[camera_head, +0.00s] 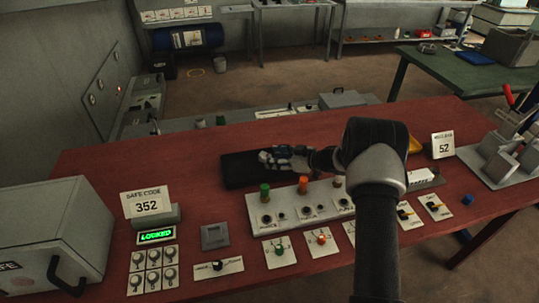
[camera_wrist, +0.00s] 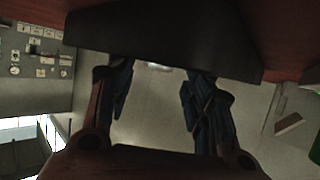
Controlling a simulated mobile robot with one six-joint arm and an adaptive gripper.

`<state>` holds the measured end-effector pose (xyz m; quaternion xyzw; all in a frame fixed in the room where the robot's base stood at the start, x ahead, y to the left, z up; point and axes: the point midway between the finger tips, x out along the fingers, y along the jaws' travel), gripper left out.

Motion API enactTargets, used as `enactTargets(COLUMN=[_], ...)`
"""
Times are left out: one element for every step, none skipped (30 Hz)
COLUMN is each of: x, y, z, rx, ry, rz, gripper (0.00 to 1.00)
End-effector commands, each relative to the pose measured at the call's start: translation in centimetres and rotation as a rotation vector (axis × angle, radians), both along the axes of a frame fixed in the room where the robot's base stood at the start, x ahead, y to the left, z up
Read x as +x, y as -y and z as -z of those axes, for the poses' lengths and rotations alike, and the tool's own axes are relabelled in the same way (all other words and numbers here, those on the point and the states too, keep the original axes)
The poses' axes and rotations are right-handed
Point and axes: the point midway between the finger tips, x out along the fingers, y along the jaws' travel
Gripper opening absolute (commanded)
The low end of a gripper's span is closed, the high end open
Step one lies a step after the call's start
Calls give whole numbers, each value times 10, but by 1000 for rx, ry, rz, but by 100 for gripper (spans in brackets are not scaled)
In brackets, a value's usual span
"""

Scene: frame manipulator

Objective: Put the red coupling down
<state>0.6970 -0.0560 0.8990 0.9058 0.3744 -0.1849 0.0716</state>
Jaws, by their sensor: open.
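An orange-red cylinder (camera_head: 303,184), which looks like the red coupling, stands upright on the pale socket block (camera_head: 300,215). My gripper (camera_head: 278,160) is behind it, low over the black mat (camera_head: 235,172), and does not touch the cylinder. In the wrist view my gripper (camera_wrist: 160,72) has its two dark fingers apart with nothing seen held between them. The dark mat edge (camera_wrist: 160,40) lies beyond the fingertips. My forearm hides the right end of the socket block.
A green cylinder (camera_head: 265,191) stands on the same block's left. A grey safe (camera_head: 45,240) and a code sign (camera_head: 147,204) stand at left. Switch plates line the front of the red table (camera_head: 105,168). A grey rack (camera_head: 495,165) stands at right.

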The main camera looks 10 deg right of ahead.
Motion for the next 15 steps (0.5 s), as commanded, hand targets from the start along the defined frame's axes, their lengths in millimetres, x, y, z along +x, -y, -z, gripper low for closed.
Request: enactTargets(x=[-6,-9,-13,-16,-19,-22,-24,-26,-27,-26,-25,-22,-18,-14,-7], y=[8,11,15,19,21,24,26,28,29,31,32,34,35,37,39], z=[-9,-11,-14,-16,-17,-19,-20,-21,-23,-26,-30,-37,-44,-53,-69], rx=[-1,0,0,-1,-1,0,0,-1,-4,-8,-15,-28,-43,-61,-93], ry=[2,3,3,5,5,6,6,6,9,12,16,22,29,38,52], rz=[2,1,1,2,2,0,-1,-1,1,4,10,25,40,60,96], gripper=[48,48,48,48,48,48,48,48,48,48,48,48,48,48,48])
